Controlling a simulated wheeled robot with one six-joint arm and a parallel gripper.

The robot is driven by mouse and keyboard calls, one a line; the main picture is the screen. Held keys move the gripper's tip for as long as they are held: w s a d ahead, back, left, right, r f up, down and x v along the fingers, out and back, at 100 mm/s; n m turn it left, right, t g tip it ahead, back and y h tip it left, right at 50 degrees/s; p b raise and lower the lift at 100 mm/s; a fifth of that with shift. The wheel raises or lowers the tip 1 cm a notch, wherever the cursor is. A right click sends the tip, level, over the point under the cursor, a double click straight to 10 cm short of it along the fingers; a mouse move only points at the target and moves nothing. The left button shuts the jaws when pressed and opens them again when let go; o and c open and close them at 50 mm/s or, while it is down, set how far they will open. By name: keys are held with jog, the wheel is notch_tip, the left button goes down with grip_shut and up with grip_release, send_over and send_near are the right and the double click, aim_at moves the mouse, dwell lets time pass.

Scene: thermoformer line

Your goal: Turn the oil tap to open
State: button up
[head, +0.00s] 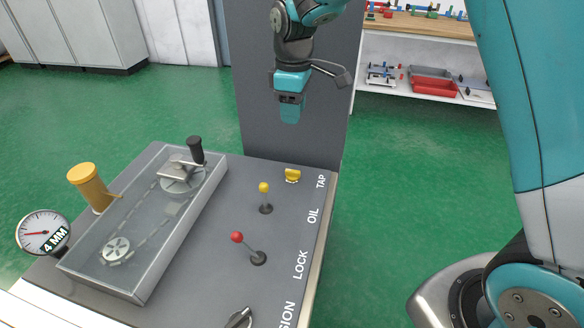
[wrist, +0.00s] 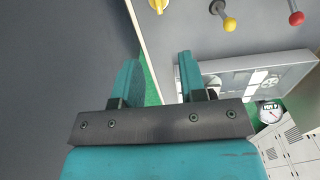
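A yellow knob (head: 292,176) stands at the far right corner of the grey panel, beside the printed word TAP; the word OIL is printed just below along the same edge. It also shows at the top edge of the wrist view (wrist: 159,5), partly cut off. My gripper (head: 289,116) hangs above and behind this knob, in front of a dark upright panel, and does not touch it. In the wrist view its two teal fingers (wrist: 160,78) are apart with nothing between them.
A yellow-tipped lever (head: 264,189) and a red-tipped lever (head: 238,238) stand near the knob. A clear-covered chain box (head: 140,230), an orange-yellow cylinder (head: 88,185) and a gauge (head: 42,233) are to the left. The dark upright panel (head: 260,130) rises behind the knob.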

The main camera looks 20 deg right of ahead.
aim_at(292, 171)
jog(key=f, duration=0.9)
jog(key=f+p, duration=0.1)
jog(key=f, duration=0.7)
jog(key=shift+w+f, duration=0.2)
jog(key=shift+f, duration=0.15)
grip_shut()
